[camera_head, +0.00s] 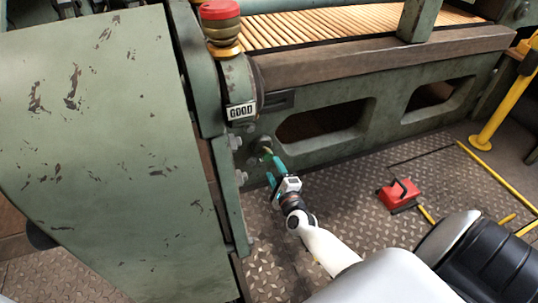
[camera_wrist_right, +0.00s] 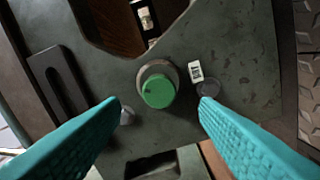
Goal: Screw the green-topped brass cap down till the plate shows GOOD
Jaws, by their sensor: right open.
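The green-topped cap (camera_wrist_right: 158,92) shows between and ahead of my fingertips in the right wrist view, seated on a round metal collar on the green machine frame. In the head view it is small and partly hard to make out just beyond my fingertips. My right gripper (camera_head: 275,172) is open, its two teal fingers apart, with a visible gap on either side of the cap. My left gripper is not in view.
A red-topped knob (camera_head: 220,12) stands above the plate. A white label (camera_wrist_right: 195,71) sits beside the cap. A red box with a handle (camera_head: 399,194) lies on the diamond-plate floor. A yellow post (camera_head: 507,100) stands at the right. Large green sheet metal (camera_head: 100,150) fills the left.

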